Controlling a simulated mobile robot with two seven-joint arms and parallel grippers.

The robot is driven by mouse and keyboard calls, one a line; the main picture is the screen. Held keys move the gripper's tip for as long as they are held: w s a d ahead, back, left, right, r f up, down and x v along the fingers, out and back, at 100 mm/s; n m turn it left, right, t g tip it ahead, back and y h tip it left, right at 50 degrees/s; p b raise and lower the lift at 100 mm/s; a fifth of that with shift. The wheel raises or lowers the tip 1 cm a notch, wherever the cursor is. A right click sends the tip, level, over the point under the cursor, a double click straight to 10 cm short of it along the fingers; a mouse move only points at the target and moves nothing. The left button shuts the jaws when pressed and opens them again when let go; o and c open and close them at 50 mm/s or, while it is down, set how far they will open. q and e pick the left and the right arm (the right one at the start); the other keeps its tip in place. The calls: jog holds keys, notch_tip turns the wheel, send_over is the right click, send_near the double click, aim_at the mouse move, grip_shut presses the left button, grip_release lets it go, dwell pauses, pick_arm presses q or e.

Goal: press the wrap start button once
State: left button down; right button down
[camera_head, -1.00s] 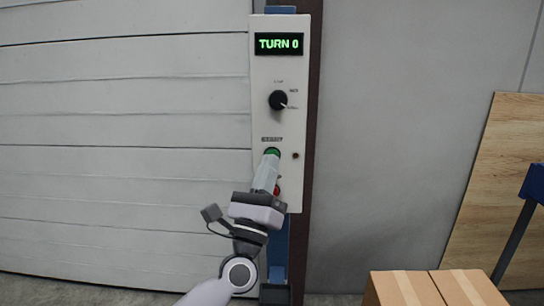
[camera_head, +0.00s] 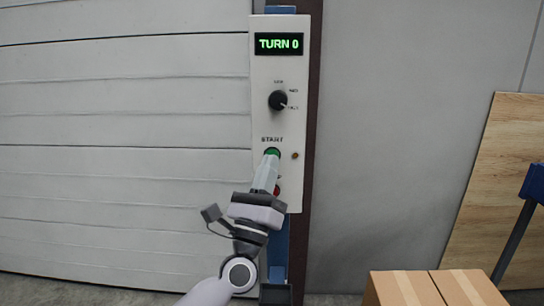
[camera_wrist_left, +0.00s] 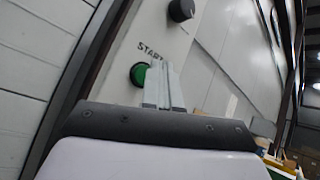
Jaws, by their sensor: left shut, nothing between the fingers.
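The green start button (camera_head: 272,152) sits on the white control panel (camera_head: 263,120) under the label START. It also shows in the left wrist view (camera_wrist_left: 138,74), just left of the fingertips. My left gripper (camera_head: 270,160) is shut and empty, with its fingertips right at the lower part of the button. I cannot tell whether they touch it. The display (camera_head: 279,44) at the top of the panel reads TURN 0. My right gripper is not in view.
A black rotary knob (camera_head: 278,100) is above the button. A red button (camera_head: 277,190) below is partly hidden by my gripper. A wooden board (camera_head: 497,180) leans on the grey wall.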

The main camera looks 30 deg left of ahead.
pick_arm(q)
jog(key=shift+w, duration=0.1)
jog(key=shift+w+a+b, duration=0.2)
jog(key=shift+w+b, duration=0.1)
jog(key=shift+b, duration=0.05)
jog(key=shift+w+a+b, duration=0.2)
jog(key=shift+w+b, duration=0.1)
dwell(0.8)
jog(key=shift+s+d, duration=0.4)
jog(key=shift+s, duration=0.3)
jog(key=shift+s+d, duration=0.1)
jog(key=s, duration=0.1)
jog(key=s+d, duration=0.2)
jog(key=s, duration=0.1)
jog(key=shift+d+p, duration=0.25)
jog(key=shift+p, duration=0.1)
dwell(0.8)
